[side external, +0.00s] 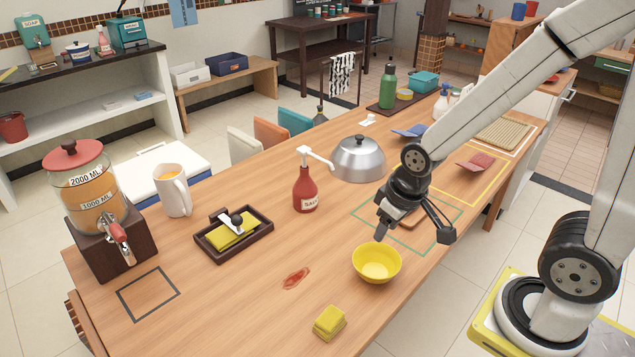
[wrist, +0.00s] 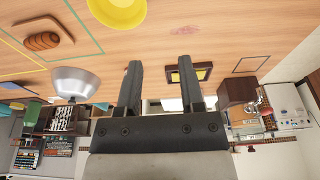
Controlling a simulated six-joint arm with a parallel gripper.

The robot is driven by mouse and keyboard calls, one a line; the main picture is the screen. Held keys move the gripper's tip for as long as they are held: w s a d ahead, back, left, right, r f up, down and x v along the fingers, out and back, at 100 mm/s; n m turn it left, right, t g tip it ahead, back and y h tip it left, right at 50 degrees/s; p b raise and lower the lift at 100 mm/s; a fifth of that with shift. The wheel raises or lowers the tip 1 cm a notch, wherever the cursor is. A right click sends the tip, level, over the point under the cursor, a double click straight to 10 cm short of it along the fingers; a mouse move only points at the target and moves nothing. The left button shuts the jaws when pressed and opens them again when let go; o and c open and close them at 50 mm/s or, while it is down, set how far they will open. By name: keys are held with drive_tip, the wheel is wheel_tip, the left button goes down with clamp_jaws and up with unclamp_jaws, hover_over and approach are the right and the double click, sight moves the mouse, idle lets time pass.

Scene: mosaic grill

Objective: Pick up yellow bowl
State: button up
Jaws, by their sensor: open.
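The yellow bowl (side external: 377,264) stands upright and empty on the wooden table near its front edge in the side view. In the wrist view the bowl (wrist: 118,10) is at the top edge, partly cut off. My gripper (side external: 415,238) is open and empty, above and just behind the bowl, with its fingers apart. In the wrist view my gripper's two fingers (wrist: 159,75) are spread with nothing between them. The gripper does not appear to touch the bowl.
A yellow sponge (side external: 329,322) and a red stain (side external: 296,278) lie near the bowl. A red pump bottle (side external: 306,188), a metal dome (side external: 358,158) and a dark tray (side external: 234,235) stand further back. A bread board (wrist: 43,39) lies beside the bowl. The table's front left is mostly clear.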

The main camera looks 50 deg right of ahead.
drive_tip(key=m+t+y, duration=0.7)
drive_tip(key=m+y, duration=0.3)
drive_tip(key=m, duration=2.2)
approach(383, 245)
drive_tip(key=a, duration=0.1)
drive_tip(key=w+a, duration=0.1)
drive_tip(key=shift+w+a+f, duration=0.1)
drive_tip(key=shift+w+a, duration=0.1)
drive_tip(key=shift+a, duration=0.1)
drive_tip(key=shift+d+f+m+t+h, duration=0.3)
drive_tip(key=shift+d+m+t, duration=0.1)
drive_tip(key=shift+d, duration=0.1)
drive_tip(key=shift+x, duration=3.9)
drive_tip(key=shift+s+f, duration=0.1)
